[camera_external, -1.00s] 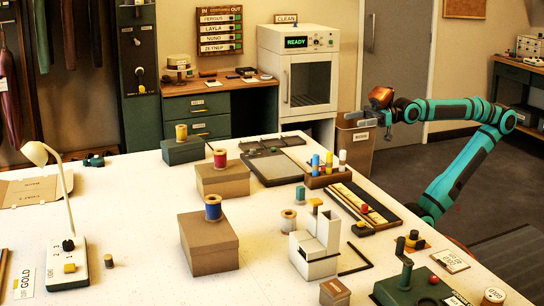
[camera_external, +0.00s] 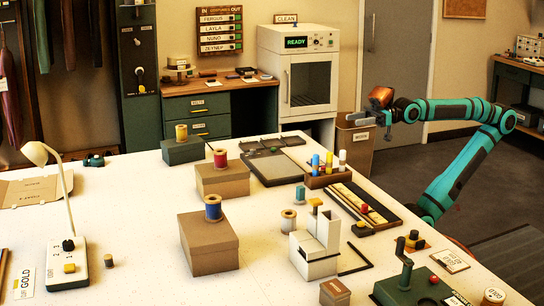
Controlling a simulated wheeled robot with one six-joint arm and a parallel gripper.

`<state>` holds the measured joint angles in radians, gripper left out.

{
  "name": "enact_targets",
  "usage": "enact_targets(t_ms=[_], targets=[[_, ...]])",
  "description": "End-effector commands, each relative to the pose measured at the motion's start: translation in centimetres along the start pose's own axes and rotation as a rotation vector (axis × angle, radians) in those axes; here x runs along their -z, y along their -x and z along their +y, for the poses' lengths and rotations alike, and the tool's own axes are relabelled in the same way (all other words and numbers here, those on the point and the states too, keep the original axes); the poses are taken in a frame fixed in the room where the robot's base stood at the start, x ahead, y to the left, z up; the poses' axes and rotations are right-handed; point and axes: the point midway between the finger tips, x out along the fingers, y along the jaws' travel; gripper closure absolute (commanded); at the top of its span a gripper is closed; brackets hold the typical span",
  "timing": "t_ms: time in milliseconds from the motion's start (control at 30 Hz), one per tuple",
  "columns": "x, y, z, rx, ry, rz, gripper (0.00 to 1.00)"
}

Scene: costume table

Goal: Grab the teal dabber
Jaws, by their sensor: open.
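A small teal upright piece (camera_external: 300,194), which looks like the teal dabber, stands on the white table behind a spool of pale thread (camera_external: 288,219). My gripper (camera_external: 355,118) is open and empty. It is raised beyond the table's far right edge, well apart from the teal piece, with its jaws pointing left.
Cardboard boxes with a blue spool (camera_external: 213,207) and a red spool (camera_external: 220,157) stand left of the teal piece. A white stepped block (camera_external: 316,251) stands in front. A long dark tray (camera_external: 366,205) lies to the right. The table's left middle is clear.

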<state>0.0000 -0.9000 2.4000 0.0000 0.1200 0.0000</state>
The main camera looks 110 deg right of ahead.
Motion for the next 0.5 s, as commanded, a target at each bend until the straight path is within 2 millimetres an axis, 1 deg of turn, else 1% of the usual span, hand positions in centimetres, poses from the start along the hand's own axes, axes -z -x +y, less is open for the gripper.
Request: enact_targets(t_ms=[200,300,367,467,500], targets=[[0.0,0.0,0.0,0.0,0.0,0.0,0.54],[0.1,-0.4,0.0,0.0,0.012,-0.016,0.54],[0.2,-1.0,0.0,0.002,0.031,-0.041,0.54],[0.6,-2.7,-0.1,0.01,0.09,-0.114,0.54],[0.8,-3.6,-0.1,0.016,0.121,-0.151,0.54]])
